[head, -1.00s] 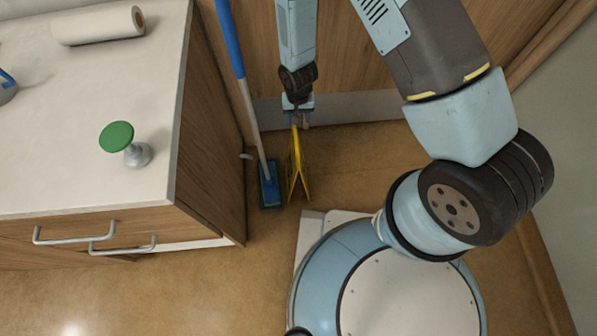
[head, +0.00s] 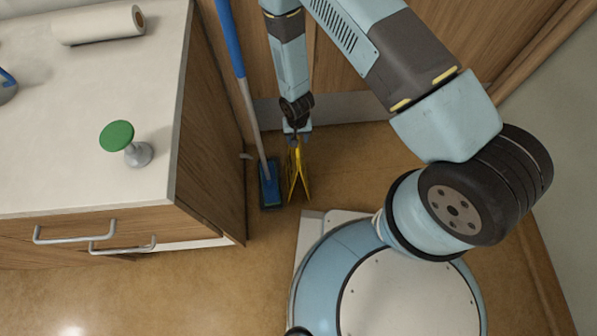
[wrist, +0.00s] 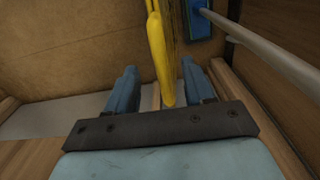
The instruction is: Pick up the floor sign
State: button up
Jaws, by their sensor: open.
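The yellow floor sign (head: 298,176) stands upright on the floor, folded in a narrow A shape, just right of the mop head. My gripper (head: 296,138) is directly above it, pointing down, with its fingertips at the sign's top. In the wrist view, my gripper (wrist: 152,90) is open, with its two blue fingers apart. The sign's yellow top part (wrist: 158,50) lies between the fingers, nearer the right one. I see no clear contact between fingers and sign.
A mop with a blue head (head: 270,186) leans close beside the sign; its pole also shows in the wrist view (wrist: 262,45). A cabinet (head: 215,150) stands to the left, with a green-topped object (head: 117,136) and a paper roll (head: 100,25) on it. Open floor lies right of the sign.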

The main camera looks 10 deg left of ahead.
jog(key=shift+w+a+f, duration=0.15)
jog(key=shift+f, duration=2.45)
grip_shut()
